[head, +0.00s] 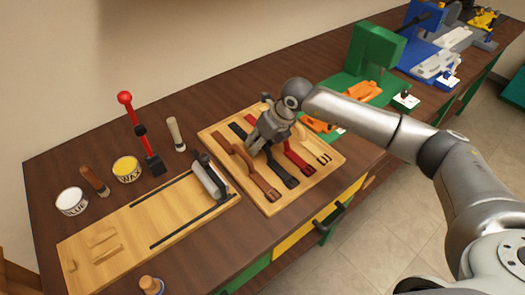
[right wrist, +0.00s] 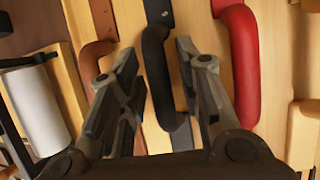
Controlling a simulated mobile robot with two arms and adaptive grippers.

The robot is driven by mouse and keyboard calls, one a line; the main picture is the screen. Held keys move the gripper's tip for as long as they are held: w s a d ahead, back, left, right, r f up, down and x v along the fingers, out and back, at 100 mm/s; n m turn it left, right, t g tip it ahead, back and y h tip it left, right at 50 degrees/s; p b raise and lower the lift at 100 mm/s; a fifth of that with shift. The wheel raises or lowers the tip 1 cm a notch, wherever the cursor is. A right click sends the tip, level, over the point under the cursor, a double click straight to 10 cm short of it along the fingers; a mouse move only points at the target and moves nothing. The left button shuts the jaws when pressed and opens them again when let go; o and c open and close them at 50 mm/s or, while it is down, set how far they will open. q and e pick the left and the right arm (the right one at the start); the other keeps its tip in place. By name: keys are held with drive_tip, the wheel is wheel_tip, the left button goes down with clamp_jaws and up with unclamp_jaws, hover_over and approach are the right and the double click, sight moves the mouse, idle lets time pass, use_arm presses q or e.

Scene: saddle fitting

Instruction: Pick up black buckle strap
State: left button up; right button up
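The black buckle strap (head: 284,172) lies on a light wooden board (head: 322,178), between a brown strap (head: 262,180) and a red strap (head: 298,158). My right gripper (head: 257,146) is low over the black strap and hides its middle in the head view. In the right wrist view the gripper (right wrist: 158,58) is open, with one finger on each side of the raised, curved black strap (right wrist: 157,75). I see a gap between the strap and each finger. My left gripper is not in view.
Left of the strap board is another wooden board (head: 130,232) with a roller (head: 210,178). Glue (head: 72,202) and wax (head: 127,170) tins and a red-handled tool (head: 138,130) stand nearby. A green press (head: 372,58) stands behind right.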

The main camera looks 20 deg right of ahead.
drive_tip(key=c, duration=0.4)
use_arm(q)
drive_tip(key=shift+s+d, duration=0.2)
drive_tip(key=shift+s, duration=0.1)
use_arm(e)
clamp_jaws()
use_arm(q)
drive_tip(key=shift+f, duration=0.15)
use_arm(e)
drive_tip(key=shift+r, duration=0.2)
